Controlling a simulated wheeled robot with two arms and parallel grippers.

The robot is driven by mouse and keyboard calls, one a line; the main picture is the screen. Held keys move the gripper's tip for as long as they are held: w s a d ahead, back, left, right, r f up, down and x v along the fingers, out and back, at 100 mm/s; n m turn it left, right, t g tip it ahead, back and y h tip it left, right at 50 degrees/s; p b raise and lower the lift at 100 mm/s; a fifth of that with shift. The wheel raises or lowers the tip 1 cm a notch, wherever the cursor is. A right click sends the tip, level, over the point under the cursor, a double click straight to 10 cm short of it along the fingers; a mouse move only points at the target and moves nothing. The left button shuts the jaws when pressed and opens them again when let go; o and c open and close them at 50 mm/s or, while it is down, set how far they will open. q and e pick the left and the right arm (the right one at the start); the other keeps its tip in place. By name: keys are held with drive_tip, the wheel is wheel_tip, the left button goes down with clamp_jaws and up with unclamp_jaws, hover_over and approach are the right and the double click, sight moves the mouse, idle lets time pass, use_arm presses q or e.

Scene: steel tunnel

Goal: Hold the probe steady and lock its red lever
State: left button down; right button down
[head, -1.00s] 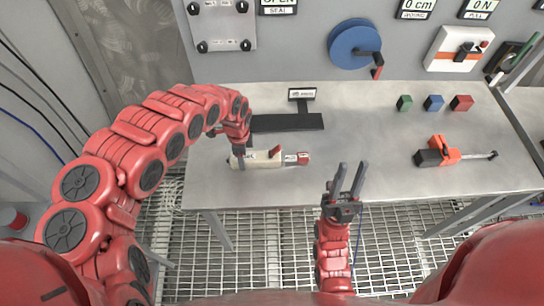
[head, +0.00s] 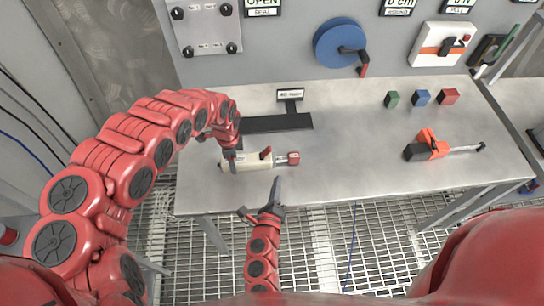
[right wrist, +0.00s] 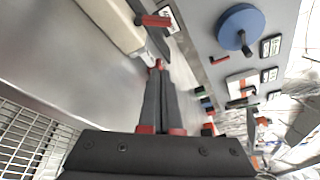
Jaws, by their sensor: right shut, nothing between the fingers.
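The cream probe (head: 247,162) lies on the grey bench near its front edge, with a red end block (head: 293,158) at its right. Its red lever (head: 265,153) stands up from the body. In the right wrist view the probe (right wrist: 113,22) is at top left with the red lever (right wrist: 153,20) beside it. My left gripper (head: 230,160) is at the probe's left end, fingers closed across the body; the far finger is hidden. My right gripper (head: 277,182) is shut and empty, just in front of the probe; its closed fingers (right wrist: 158,75) fill the wrist view's middle.
A black T-shaped stand (head: 275,123) with a small sign lies behind the probe. Green, blue and red blocks (head: 421,97) and an orange-black tool (head: 430,147) sit to the right. A blue wheel (head: 340,43) is on the back panel. The bench's middle is clear.

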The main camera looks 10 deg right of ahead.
sight(272, 163)
drive_tip(key=x, duration=0.9)
drive_tip(key=shift+w+d, duration=0.15)
drive_tip(key=shift+w, duration=0.1)
drive_tip(key=shift+w+a+r, duration=0.15)
drive_tip(key=shift+a+r, duration=0.2)
drive_tip(key=shift+a, duration=0.25)
drive_tip(key=shift+w+a+r, duration=0.1)
drive_tip(key=shift+a+r, duration=0.3)
drive_tip(key=shift+a, duration=0.25)
drive_tip(key=shift+a+r, duration=0.3)
drive_tip(key=shift+a, duration=0.1)
